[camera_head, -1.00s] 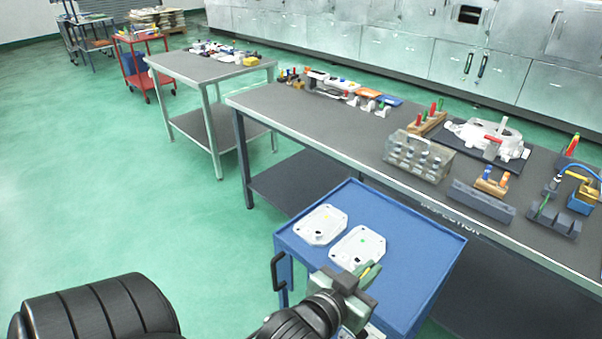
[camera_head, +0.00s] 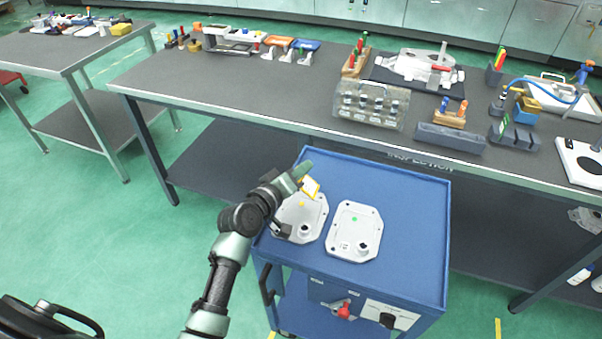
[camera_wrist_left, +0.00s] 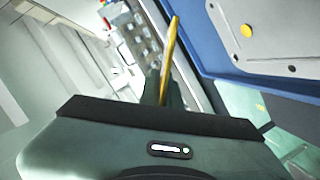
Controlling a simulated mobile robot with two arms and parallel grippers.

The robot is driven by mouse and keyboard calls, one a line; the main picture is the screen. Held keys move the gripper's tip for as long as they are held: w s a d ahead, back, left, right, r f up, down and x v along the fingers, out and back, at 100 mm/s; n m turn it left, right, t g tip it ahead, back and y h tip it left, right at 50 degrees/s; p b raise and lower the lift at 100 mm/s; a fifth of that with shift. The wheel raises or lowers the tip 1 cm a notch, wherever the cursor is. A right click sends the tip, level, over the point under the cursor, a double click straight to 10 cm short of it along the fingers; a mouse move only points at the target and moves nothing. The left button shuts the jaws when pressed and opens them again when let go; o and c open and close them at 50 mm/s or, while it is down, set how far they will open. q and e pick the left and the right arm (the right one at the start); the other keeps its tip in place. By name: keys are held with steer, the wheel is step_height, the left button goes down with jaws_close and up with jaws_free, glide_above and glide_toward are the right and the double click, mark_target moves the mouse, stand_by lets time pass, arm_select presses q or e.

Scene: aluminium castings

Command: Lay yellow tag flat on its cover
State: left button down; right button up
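The yellow tag (camera_head: 310,187) is pinched in my left gripper (camera_head: 304,180), held tilted above the far part of the left cover. In the left wrist view the tag (camera_wrist_left: 170,45) shows almost edge-on, standing out from the fingers. The left cover (camera_head: 312,222) is a pale metal plate with a yellow dot; it also shows in the left wrist view (camera_wrist_left: 285,40). The tag is apart from it. The right cover (camera_head: 355,240) has a green dot and lies beside it. My right gripper is not in view.
Both covers lie on a blue cart (camera_head: 415,215), whose right side is clear. Behind it is a long grey bench (camera_head: 290,95) with a clear case of parts (camera_head: 368,105), a grey block (camera_head: 450,138) and a casting (camera_head: 415,66). A second table (camera_head: 45,55) stands at left.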

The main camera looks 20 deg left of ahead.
arm_select(q)
steer(key=shift+d+f, duration=0.1)
steer(key=shift+f, duration=0.1)
steer(key=shift+s+f+b, duration=0.1)
steer(key=shift+f+b, duration=0.15)
steer(key=shift+b, duration=0.15)
step_height(320, 180, down, 4)
steer(key=b, duration=0.3)
steer(key=shift+r+b, duration=0.1)
steer(key=shift+b, duration=0.3)
steer(key=shift+f+b, duration=0.3)
steer(key=shift+f, duration=0.25)
steer(key=c, duration=1.6)
jaws_free()
steer(key=shift+o, duration=0.2)
